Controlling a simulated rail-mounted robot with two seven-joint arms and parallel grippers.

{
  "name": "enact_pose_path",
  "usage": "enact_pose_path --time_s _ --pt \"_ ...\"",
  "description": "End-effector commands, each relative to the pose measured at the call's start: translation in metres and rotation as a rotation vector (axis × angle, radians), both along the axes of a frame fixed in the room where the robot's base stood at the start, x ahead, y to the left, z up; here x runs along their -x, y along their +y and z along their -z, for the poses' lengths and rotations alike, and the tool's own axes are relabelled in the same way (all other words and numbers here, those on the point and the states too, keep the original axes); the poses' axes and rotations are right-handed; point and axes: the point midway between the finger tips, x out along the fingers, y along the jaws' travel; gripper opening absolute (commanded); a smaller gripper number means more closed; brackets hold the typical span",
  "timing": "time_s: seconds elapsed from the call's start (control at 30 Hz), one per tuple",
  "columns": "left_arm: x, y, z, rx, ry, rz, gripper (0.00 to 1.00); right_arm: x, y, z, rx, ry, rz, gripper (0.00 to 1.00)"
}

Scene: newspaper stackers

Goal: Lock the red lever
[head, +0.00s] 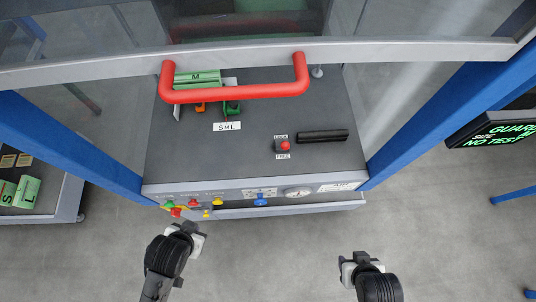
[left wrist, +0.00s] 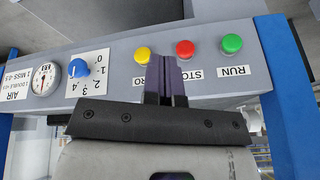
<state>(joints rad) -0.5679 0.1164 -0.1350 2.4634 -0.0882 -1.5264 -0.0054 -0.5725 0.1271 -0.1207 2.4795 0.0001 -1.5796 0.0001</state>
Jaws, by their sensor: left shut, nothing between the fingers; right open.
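A small red lever (head: 286,146) sits on a dark block on the grey machine bed in the head view. Small white labels stand above and below it, seemingly LOCK above and FREE below. My left gripper (head: 188,232) is in front of the panel's left end. In the left wrist view its shut, empty fingers (left wrist: 166,78) point at the button panel, overlapping the area between the yellow and red buttons; contact cannot be told. My right gripper (head: 356,264) is open and empty, in front of the machine's right side. Both are well away from the lever.
A large red handle (head: 235,93) is on the guard frame over the bed. A black bar (head: 323,136) lies right of the lever. The front panel carries a blue knob (head: 261,200), a gauge (head: 298,194) and yellow (left wrist: 142,55), red (left wrist: 185,49) and green (left wrist: 232,43) buttons. Blue posts flank the bed.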

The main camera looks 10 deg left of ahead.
Motion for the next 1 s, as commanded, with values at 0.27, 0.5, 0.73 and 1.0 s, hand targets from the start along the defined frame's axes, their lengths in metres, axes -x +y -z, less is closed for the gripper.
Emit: enact_pose_path --time_s 0.27,0.5,0.73,1.0 --pt "-0.037 0.015 -0.001 -0.206 -0.184 0.001 0.0 0.004 0.0 0.008 -0.001 0.009 0.002 0.5" --pt "-0.081 0.023 -0.02 -0.493 -0.422 0.062 0.0 0.004 0.002 0.015 -0.008 0.01 0.006 0.5" --pt "-0.116 0.004 -0.038 -0.784 -0.667 0.211 0.0 0.004 0.003 0.038 -0.011 0.007 0.008 0.5" --pt "-0.131 -0.055 -0.034 -1.009 -0.957 0.474 0.0 0.004 0.003 0.105 -0.009 0.01 0.007 0.5"
